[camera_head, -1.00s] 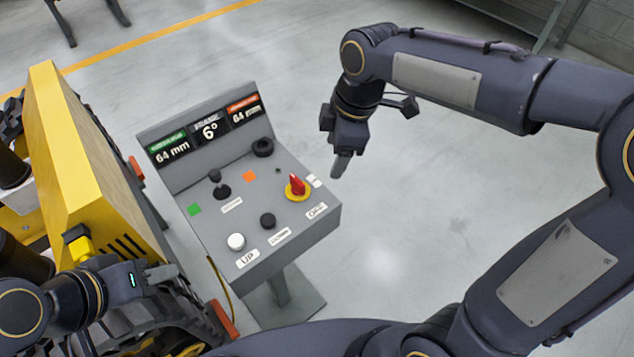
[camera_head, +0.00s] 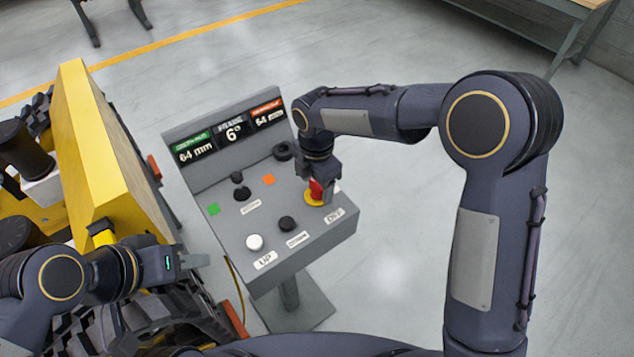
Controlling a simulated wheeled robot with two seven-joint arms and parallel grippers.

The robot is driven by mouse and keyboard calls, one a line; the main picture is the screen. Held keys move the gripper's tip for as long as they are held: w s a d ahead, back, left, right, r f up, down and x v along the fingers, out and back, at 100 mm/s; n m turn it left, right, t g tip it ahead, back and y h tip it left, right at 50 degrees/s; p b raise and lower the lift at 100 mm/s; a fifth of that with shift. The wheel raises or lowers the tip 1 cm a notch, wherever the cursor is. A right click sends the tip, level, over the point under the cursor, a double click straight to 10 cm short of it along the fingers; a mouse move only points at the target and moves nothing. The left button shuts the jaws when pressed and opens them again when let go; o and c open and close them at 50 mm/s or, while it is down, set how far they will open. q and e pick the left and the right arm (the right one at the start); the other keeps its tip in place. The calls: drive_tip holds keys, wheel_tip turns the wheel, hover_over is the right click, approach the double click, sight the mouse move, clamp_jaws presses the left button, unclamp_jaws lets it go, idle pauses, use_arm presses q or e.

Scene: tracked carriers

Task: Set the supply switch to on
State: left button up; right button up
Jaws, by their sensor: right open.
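The grey control console (camera_head: 228,235) stands on a pedestal in the middle of the head view. Its red rotary switch (camera_head: 316,190) sits on a yellow disc (camera_head: 313,200) at the right of the sloping panel, by a small label. My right gripper (camera_head: 322,190) is over this switch from above, its jaws open around or beside the red handle. The gripper partly hides the handle, so its angle and any contact are unclear. My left gripper (camera_head: 190,263) is at the lower left, away from the console; its jaw state is unclear.
The panel also bears a white button (camera_head: 254,242), a black button (camera_head: 287,223), a black lever (camera_head: 241,188) and a black knob (camera_head: 283,151). A display (camera_head: 232,130) tops it. A yellow tracked machine (camera_head: 100,140) stands close at left.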

drive_tip(key=shift+f, duration=0.35)
drive_tip(key=c, duration=1)
